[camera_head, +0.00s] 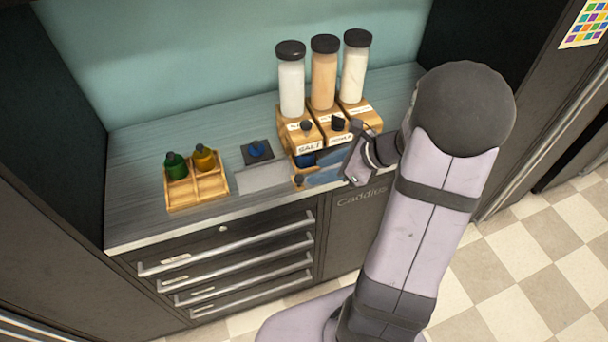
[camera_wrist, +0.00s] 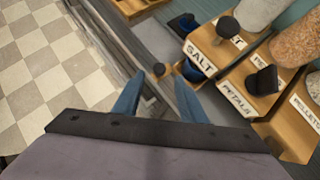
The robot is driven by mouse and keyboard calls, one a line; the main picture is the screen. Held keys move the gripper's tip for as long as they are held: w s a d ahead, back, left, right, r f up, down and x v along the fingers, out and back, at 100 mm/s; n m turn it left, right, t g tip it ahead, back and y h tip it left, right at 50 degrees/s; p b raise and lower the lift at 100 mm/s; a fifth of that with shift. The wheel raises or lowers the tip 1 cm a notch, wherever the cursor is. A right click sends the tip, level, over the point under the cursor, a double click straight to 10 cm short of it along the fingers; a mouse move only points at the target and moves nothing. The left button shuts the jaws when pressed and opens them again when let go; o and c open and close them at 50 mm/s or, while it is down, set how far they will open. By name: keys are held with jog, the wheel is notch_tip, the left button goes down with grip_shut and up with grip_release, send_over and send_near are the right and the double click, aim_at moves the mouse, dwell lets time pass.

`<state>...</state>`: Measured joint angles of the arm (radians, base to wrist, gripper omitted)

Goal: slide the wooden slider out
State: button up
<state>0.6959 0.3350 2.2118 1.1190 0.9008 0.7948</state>
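The wooden slider (camera_head: 299,181) shows as a small wooden piece with a round knob, low at the front of the salt dispenser (camera_head: 308,146). In the wrist view its knob (camera_wrist: 160,70) lies between my fingertips, close to them; I cannot tell whether they touch it. My gripper (camera_head: 314,170) has blue fingers and comes in from the right at the dispenser's front. In the wrist view, my gripper (camera_wrist: 159,77) is open, its fingers apart. A dark blue item (camera_head: 305,160) sits under the salt dispenser. The gripper and arm partly hide the slider's surroundings.
Petals and pellets dispensers (camera_head: 357,112) stand right of salt, topped by tall jars. The counter's front edge is close.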

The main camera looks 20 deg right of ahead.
aim_at(299, 177)
jog(key=shift+p+x, duration=0.45)
jog(key=shift+x, duration=3.15)
grip_shut()
